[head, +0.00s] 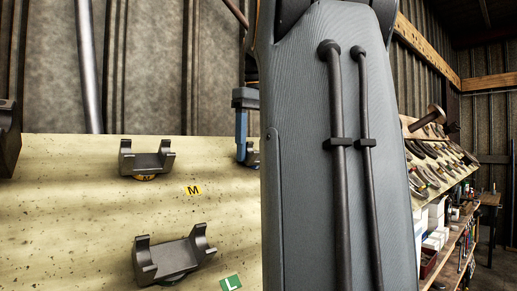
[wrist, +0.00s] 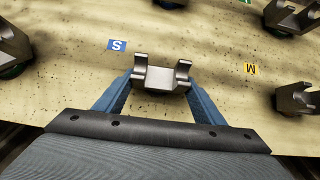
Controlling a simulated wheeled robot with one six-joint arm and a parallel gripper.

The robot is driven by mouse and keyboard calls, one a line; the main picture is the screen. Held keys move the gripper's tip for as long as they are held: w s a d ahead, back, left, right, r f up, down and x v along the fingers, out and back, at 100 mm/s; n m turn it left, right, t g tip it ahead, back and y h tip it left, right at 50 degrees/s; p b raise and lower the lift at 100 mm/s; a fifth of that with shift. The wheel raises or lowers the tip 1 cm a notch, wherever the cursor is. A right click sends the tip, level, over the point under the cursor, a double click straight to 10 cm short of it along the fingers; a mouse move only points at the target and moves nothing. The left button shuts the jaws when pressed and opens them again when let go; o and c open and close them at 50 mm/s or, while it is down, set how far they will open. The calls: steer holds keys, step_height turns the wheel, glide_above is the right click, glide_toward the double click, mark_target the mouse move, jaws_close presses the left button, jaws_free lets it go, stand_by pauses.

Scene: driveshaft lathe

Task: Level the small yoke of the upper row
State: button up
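The small yoke (wrist: 162,80) is a grey metal U-shaped cradle by the blue S label (wrist: 117,45). In the wrist view its two prongs point away from my gripper's palm, and it looks slightly tilted, its right prong a little lower in the picture. My gripper (wrist: 160,88) has its blue fingers apart, one on each side of the yoke. The fingertips are close to its sides; whether they touch cannot be told. In the head view one finger of my gripper (head: 242,130) shows beside the small yoke (head: 254,156), which is mostly hidden by my arm.
The cream panel (head: 60,210) carries other yokes: one (head: 146,160) by the yellow M label (head: 193,190), and a tilted one (head: 175,258) by the green L label (head: 231,283). The M yoke (wrist: 297,98) is right of my gripper in the wrist view. Shelves (head: 450,250) stand far right.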

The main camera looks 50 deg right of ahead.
steer(key=o, duration=0.5)
steer(key=shift+a+f, duration=0.15)
steer(key=shift+a, duration=0.55)
steer(key=shift+d, duration=0.4)
steer(key=shift+a, duration=0.1)
steer(key=shift+r, duration=0.3)
steer(key=r, duration=0.4)
steer(key=r+b, duration=0.1)
steer(key=r, duration=0.2)
steer(key=shift+s+r, duration=0.1)
steer(key=shift+s, duration=0.2)
